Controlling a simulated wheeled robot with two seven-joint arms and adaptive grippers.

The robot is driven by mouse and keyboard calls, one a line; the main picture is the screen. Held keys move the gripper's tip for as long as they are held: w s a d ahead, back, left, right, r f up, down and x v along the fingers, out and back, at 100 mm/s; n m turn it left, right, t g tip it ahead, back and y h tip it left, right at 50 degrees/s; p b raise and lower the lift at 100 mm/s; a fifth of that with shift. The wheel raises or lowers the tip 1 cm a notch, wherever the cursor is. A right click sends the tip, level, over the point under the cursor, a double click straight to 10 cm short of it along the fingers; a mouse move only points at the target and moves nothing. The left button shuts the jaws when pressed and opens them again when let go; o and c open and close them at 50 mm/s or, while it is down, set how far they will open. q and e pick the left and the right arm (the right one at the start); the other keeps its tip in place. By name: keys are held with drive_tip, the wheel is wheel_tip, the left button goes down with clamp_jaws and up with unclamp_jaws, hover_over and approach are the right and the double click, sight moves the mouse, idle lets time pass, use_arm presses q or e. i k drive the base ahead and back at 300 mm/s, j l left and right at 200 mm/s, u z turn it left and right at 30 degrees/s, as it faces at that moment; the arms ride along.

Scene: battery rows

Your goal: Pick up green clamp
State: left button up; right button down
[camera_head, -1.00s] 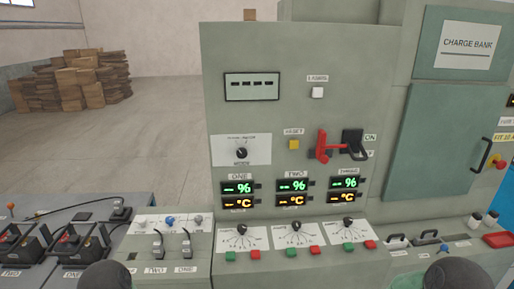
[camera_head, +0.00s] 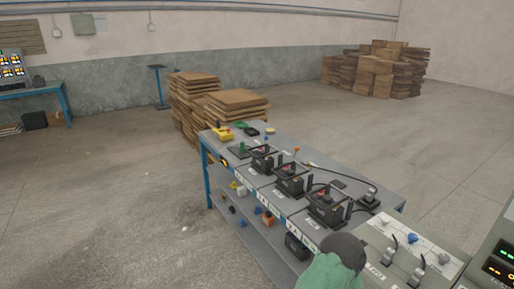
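Small green items lie at the far end of the battery table (camera_head: 295,160) in the head view. One is a flat dark green piece (camera_head: 239,151) near the left edge; another is a small green piece (camera_head: 251,131) behind it. They are too small to tell which is the green clamp.
Several black batteries (camera_head: 327,204) stand in a row on the table. A yellow item (camera_head: 222,133) lies at its far end. A grey control console (camera_head: 405,245) adjoins the near right. Stacked cardboard (camera_head: 190,105) stands behind the table. The floor on the left (camera_head: 100,200) is clear.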

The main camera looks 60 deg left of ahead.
sight(242, 149)
drive_tip(key=u, duration=2.2)
drive_tip(key=i+j+u, duration=0.25)
drive_tip(key=i, duration=0.15)
drive_tip(key=i+j+u, duration=0.2)
drive_tip(key=i, duration=0.2)
drive_tip(key=i+u, duration=0.25)
drive_tip(key=i, duration=1.65)
drive_tip(key=j, duration=0.1)
